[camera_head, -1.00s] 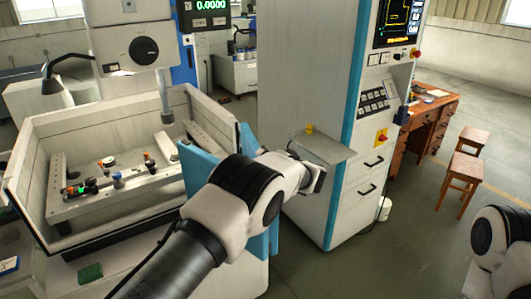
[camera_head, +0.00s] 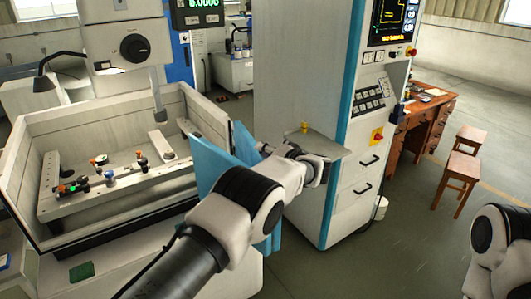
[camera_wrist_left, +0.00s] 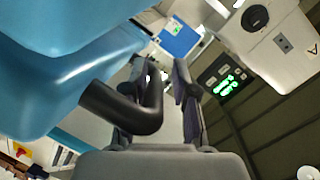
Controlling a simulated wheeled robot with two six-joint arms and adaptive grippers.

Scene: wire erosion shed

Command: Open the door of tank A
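Tank A appears to be the open-topped pale tank (camera_head: 95,215) on the left in the head view. Blue panels, apparently its door (camera_head: 209,163), stand at an angle at the tank's right end, partly hidden by my left arm. How far the door stands open is unclear. My left gripper (camera_head: 265,148) is just right of the blue panels. In the left wrist view, a bent black handle (camera_wrist_left: 125,110) comes off the blue door (camera_wrist_left: 70,50) and reaches to my left gripper's fingers (camera_wrist_left: 162,78). They are apart, with a bright gap between handle and right finger. My right gripper is out of view.
A tall control cabinet (camera_head: 300,70) with a grey shelf (camera_head: 318,147) stands close to my left wrist. A small yellow thing (camera_head: 305,126) sits on the shelf. A wooden desk (camera_head: 424,120) and two stools (camera_head: 458,168) are at right. The floor (camera_head: 400,260) in front is clear.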

